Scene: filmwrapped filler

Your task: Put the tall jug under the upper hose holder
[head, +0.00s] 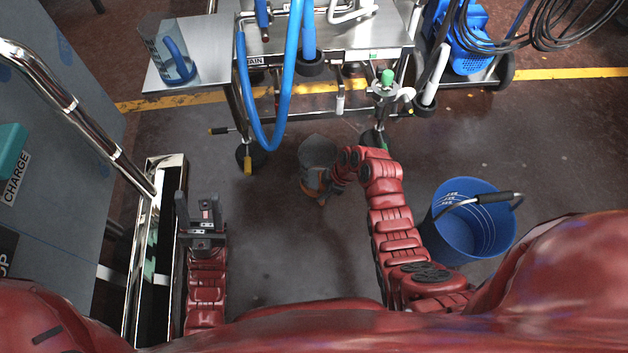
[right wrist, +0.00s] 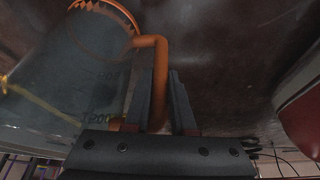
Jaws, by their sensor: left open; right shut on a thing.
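My right gripper (right wrist: 161,100) is shut on the orange handle of a see-through grey jug (right wrist: 70,75), with one finger on each side of the handle. In the head view this jug (head: 318,150) is held in front of the trolley, right of the hanging blue hose (head: 268,130). A second jug (head: 163,50) with a blue handle stands on the trolley's left shelf. I cannot tell which jug is the tall one. My left gripper (head: 199,208) is open and empty at lower left. The upper hose holder cannot be made out clearly.
The steel trolley (head: 340,60) carries blue hoses and pipes. A blue bucket (head: 470,235) stands on the floor at right. A steel rail (head: 80,110) and grey cabinet (head: 45,215) stand at left. The floor (head: 285,260) between my arms is clear.

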